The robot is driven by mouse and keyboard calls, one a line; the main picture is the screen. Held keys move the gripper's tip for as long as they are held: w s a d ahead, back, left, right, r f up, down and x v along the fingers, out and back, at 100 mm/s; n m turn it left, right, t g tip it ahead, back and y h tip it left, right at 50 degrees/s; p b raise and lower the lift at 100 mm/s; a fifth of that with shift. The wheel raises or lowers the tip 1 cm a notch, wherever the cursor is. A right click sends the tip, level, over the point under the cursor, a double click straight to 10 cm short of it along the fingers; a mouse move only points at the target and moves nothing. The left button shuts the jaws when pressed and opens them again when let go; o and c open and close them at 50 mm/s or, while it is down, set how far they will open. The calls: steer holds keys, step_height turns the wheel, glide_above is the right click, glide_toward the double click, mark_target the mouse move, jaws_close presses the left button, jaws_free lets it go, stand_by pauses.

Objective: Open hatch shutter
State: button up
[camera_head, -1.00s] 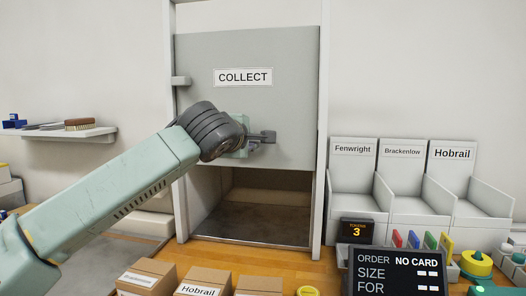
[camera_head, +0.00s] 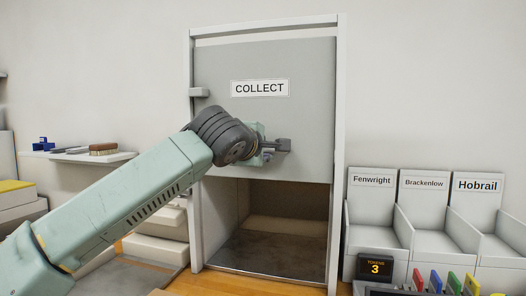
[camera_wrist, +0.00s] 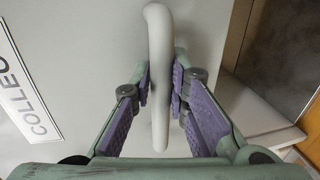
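The grey hatch shutter (camera_head: 290,65) bears a "COLLECT" label and stands partly raised in its white frame (camera_head: 340,120). Below its bottom edge the opening shows a dark interior floor (camera_head: 270,255). My gripper (camera_head: 272,147) is at the lower middle of the shutter, partly hidden behind my wrist. In the wrist view the pale shutter handle (camera_wrist: 160,60) runs between my gripper's (camera_wrist: 160,88) purple-padded fingers, which are closed against it from both sides.
Labelled bins (camera_head: 425,220) stand right of the hatch, with a token display (camera_head: 375,267) and coloured cards (camera_head: 440,281) in front. A shelf with a brush (camera_head: 103,149) is on the left wall. The wall above the hatch frame is clear.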

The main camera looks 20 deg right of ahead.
steer(key=o, duration=0.4)
steer(key=shift+o, duration=0.2)
steer(key=v, duration=1.2)
steer(key=shift+s+d, duration=0.1)
